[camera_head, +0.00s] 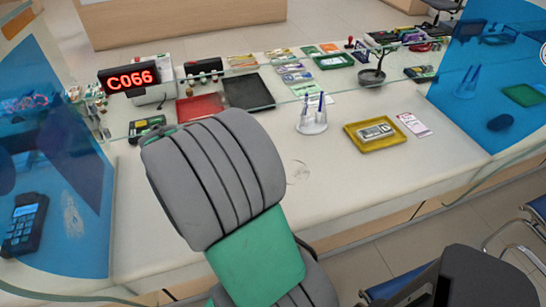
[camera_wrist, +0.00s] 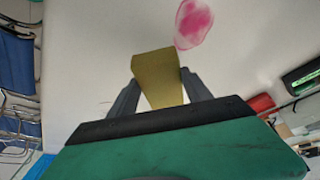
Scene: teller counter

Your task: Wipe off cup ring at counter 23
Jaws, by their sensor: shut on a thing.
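My gripper (camera_wrist: 159,80) is shut on a yellow sponge-like block (camera_wrist: 157,65), which sits between its two dark fingers in the wrist view. A pink, blotchy stain (camera_wrist: 194,23) lies on the pale counter just beyond the block, up and to its right; in the picture the two nearly meet. I cannot tell whether the block touches the counter. In the head view my grey and green arm hides the gripper and the block. A faint ring-like mark (camera_head: 298,172) shows on the white counter (camera_head: 350,190) right of my arm. No number 23 is readable.
Blue panels (camera_head: 55,170) flank the counter. A card terminal (camera_head: 24,228) is at left. The front counter strip is bare.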

